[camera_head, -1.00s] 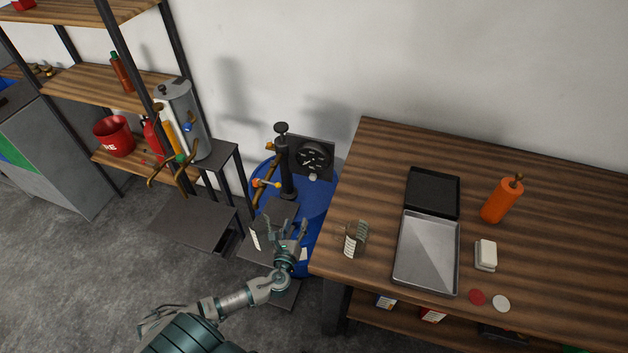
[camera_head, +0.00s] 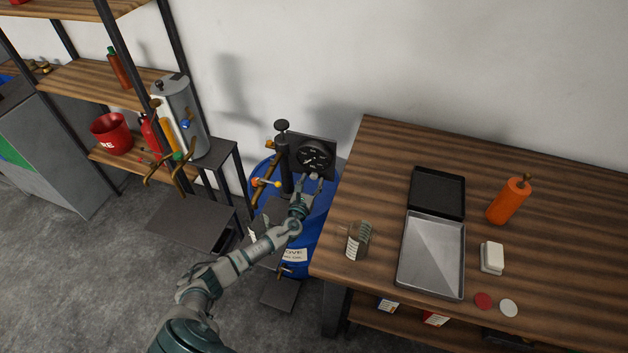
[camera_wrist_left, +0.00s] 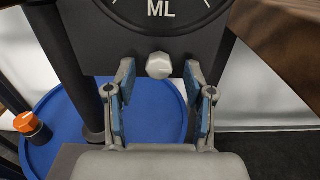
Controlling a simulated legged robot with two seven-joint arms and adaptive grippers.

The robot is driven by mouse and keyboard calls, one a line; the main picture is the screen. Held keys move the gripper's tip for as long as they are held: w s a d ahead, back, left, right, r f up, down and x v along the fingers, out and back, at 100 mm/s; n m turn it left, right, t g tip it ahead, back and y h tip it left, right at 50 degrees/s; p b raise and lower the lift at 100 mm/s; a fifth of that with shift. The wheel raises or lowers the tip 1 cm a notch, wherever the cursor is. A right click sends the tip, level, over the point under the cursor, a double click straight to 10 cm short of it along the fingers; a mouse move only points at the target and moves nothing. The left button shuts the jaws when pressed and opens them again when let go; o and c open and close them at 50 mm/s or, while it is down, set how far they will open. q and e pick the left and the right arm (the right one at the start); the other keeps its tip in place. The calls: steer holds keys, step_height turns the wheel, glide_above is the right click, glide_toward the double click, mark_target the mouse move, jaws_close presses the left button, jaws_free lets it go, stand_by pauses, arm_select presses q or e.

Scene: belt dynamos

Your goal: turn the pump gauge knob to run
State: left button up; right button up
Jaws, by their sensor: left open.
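The pump gauge (camera_head: 314,155) is a black round dial on a dark square plate, above the blue drum (camera_head: 312,232). In the left wrist view the gauge face (camera_wrist_left: 160,10) shows "ML" at the top edge. Below it sits a pale faceted knob (camera_wrist_left: 159,65). My left gripper (camera_head: 311,183) is just below the dial. In the left wrist view its open fingers (camera_wrist_left: 159,80) stand either side of the knob, apart from it, with the tips near its height. The knob is hard to make out in the head view. My right gripper is not in view.
A black pump post (camera_head: 286,165) stands left of the gauge, with an orange-capped fitting (camera_head: 257,183) beside it. The wooden table (camera_head: 390,145) edge is close on the right, with a glass jar (camera_head: 358,240) near its corner. Metal shelving stands left.

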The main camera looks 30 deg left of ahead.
arm_select(q)
steer(key=shift+w+a+f, duration=0.15)
steer(key=shift+w+a, duration=0.35)
steer(key=shift+w, duration=0.3)
steer(key=shift+d, duration=0.35)
steer(key=shift+c, duration=1)
steer(key=shift+r, duration=0.2)
jaws_close()
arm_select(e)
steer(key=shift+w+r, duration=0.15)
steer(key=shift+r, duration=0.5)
arm_select(q)
steer(key=shift+f, duration=0.1)
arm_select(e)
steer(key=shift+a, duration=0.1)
